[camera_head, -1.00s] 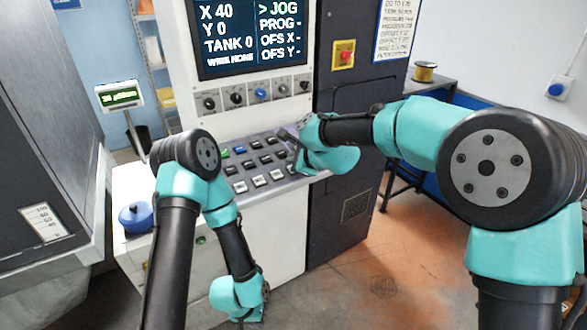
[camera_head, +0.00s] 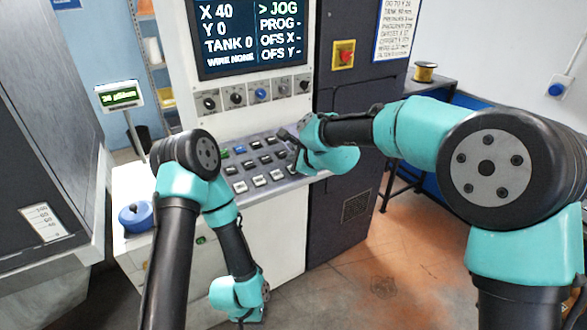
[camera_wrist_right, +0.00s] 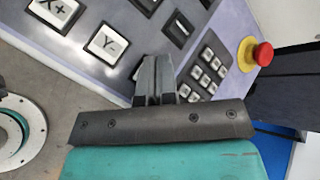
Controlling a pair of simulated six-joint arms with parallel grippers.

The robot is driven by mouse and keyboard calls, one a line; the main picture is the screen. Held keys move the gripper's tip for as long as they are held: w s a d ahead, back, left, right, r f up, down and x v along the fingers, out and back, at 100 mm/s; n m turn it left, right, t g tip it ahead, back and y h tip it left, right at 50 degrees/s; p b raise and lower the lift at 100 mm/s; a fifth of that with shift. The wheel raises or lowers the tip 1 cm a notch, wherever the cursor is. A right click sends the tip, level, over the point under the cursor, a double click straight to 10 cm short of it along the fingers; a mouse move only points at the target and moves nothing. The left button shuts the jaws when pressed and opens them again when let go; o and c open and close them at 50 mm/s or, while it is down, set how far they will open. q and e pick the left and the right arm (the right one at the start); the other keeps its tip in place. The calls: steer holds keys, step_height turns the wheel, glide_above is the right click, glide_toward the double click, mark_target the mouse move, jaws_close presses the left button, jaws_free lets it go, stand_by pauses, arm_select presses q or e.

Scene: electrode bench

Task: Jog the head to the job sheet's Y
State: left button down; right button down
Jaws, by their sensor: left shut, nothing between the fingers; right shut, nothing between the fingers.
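The machine screen (camera_head: 252,35) reads X 40, Y 0, TANK 0, WIRE NONE, with the marker at JOG. The job sheet (camera_head: 397,28) hangs on the cabinet at upper right; its small text is not surely legible. The key panel (camera_head: 232,172) slopes below the screen. My right gripper (camera_head: 285,135) is shut and empty over the panel's right side. In the right wrist view its fingertips (camera_wrist_right: 154,62) are beside the white Y- key (camera_wrist_right: 107,45), not over it. The X+ key (camera_wrist_right: 56,10) is farther left. My left gripper (camera_head: 250,318) is shut and low in front of the machine, mostly hidden.
A row of knobs (camera_head: 250,95) sits under the screen. A red emergency button (camera_head: 344,55) is on the cabinet; another red button (camera_wrist_right: 263,54) and a small keypad (camera_wrist_right: 207,72) lie right of my fingers.

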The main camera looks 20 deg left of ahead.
steer(key=shift+f, duration=0.2)
stand_by(0.5)
steer(key=shift+f, duration=0.25)
steer(key=shift+w+a+f, duration=0.1)
steer(key=shift+f, duration=0.25)
stand_by(0.9)
steer(key=shift+r, duration=0.8)
steer(key=shift+r, duration=0.1)
steer(key=shift+s+d+r, duration=0.15)
steer(key=shift+r, duration=0.65)
steer(key=shift+s+d+r, duration=0.2)
steer(key=shift+r, duration=0.55)
steer(key=shift+s+d+r, duration=0.15)
steer(key=shift+r, duration=0.65)
stand_by(0.8)
